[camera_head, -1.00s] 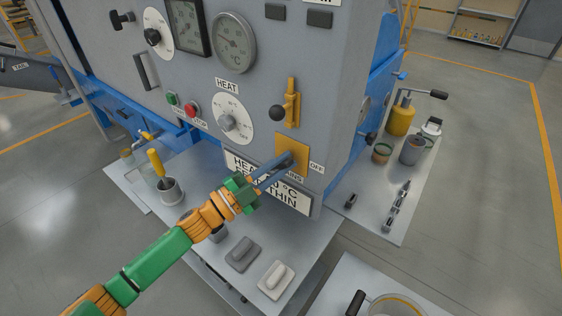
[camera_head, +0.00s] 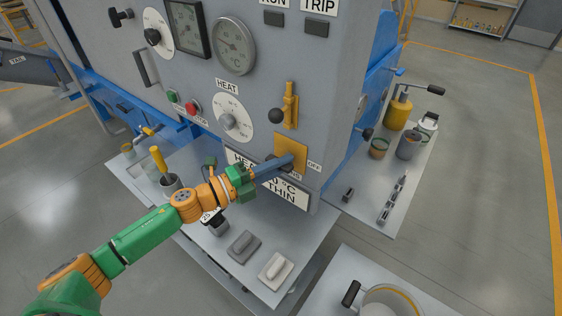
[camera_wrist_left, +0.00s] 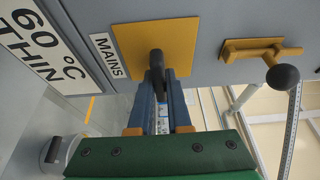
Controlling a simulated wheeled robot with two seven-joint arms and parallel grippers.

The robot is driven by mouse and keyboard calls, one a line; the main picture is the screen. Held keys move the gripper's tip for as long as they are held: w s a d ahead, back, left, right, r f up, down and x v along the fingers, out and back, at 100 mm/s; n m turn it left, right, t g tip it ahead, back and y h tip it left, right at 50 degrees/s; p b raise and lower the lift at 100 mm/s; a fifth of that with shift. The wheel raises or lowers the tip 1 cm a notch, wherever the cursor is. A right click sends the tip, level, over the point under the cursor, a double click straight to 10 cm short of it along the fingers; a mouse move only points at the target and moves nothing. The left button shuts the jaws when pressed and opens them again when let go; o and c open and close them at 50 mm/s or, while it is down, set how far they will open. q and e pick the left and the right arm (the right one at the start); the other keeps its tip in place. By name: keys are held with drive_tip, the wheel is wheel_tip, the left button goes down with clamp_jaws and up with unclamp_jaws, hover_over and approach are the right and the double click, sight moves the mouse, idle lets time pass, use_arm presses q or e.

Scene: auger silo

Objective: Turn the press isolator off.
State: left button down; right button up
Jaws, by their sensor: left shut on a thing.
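The press isolator is a square yellow plate (camera_head: 290,152) on the grey panel's lower right, labelled OFF on its right and MAINS in the wrist view. Its dark handle (camera_wrist_left: 156,64) stands out from the yellow plate (camera_wrist_left: 128,42) in the left wrist view. My left gripper (camera_head: 285,163) reaches in from the lower left, its blue fingers at the plate. In the left wrist view the gripper (camera_wrist_left: 160,85) is shut on the handle, one finger on each side. In the head view the fingers largely hide the handle. My right gripper is not in view.
A yellow lever with a black ball (camera_head: 277,116) sits just above the plate. A HEAT dial (camera_head: 232,120), gauges and buttons are to the left. A bench (camera_head: 215,262) below holds grey and white blocks and a cup. A side shelf (camera_head: 372,213) holds containers.

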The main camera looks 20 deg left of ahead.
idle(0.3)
use_arm(q)
drive_tip(key=c, duration=0.9)
unclamp_jaws()
drive_tip(key=shift+o, duration=0.2)
drive_tip(key=shift+s+a+f, duration=0.1)
drive_tip(key=shift+a+f, duration=0.05)
drive_tip(key=b+v, duration=0.3)
drive_tip(key=v, duration=0.3)
drive_tip(key=shift+s+a, duration=0.25)
